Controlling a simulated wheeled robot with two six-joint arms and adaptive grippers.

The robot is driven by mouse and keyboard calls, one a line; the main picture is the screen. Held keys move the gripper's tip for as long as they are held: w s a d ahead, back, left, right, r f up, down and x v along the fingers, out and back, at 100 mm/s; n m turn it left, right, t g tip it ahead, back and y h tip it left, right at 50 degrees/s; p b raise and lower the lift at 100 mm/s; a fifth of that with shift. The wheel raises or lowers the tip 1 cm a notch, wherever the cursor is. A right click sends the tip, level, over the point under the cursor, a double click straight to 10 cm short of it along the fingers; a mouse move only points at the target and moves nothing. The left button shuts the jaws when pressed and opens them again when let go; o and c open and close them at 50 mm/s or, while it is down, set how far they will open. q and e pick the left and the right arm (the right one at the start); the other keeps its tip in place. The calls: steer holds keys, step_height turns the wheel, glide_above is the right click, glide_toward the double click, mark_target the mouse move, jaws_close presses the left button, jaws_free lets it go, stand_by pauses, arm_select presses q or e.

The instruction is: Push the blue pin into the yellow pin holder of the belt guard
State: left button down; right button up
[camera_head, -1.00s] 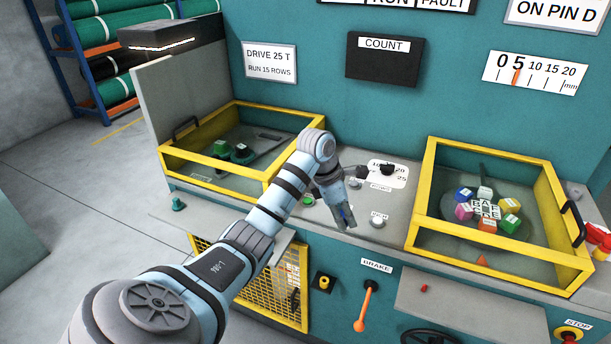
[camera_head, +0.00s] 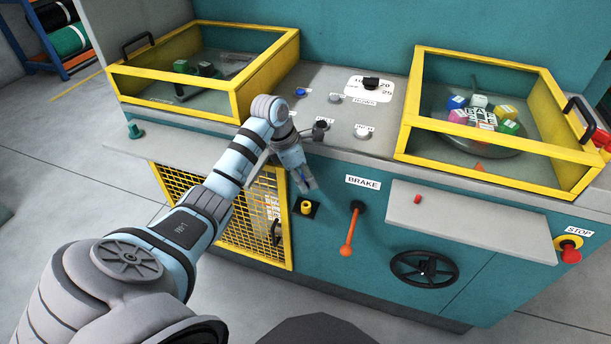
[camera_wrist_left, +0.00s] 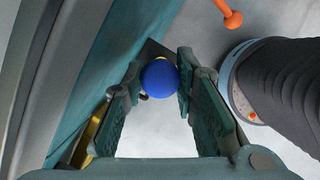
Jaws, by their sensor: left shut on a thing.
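The blue pin's round head (camera_wrist_left: 160,79) shows between the fingers of my left gripper in the left wrist view. My left gripper (camera_head: 307,184) is shut on it. In the head view the gripper points down at the machine's front, just above the yellow pin holder (camera_head: 306,207). The holder sits on a dark plate, right of the yellow mesh belt guard (camera_head: 228,212). In the left wrist view the dark plate (camera_wrist_left: 154,49) is behind the pin head, and the holder is mostly hidden. The pin appears apart from the holder, but the gap is hard to judge.
The orange brake lever (camera_head: 349,235) hangs right of the holder. A grey shelf (camera_head: 465,222) juts out further right, above a black handwheel (camera_head: 424,269). The worktop ledge with knobs (camera_head: 364,131) lies above the gripper. Open floor lies at left.

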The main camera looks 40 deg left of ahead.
arm_select(q)
steer(key=shift+r, duration=0.1)
steer(key=shift+f+b, duration=0.4)
steer(key=shift+f, duration=0.15)
steer(key=shift+f+b, duration=1.15)
steer(key=shift+f, duration=0.35)
steer(key=shift+f+b, duration=0.6)
steer(key=shift+f, duration=0.45)
steer(key=shift+f+b, duration=0.4)
steer(key=shift+f, duration=0.1)
steer(key=shift+f, duration=0.1)
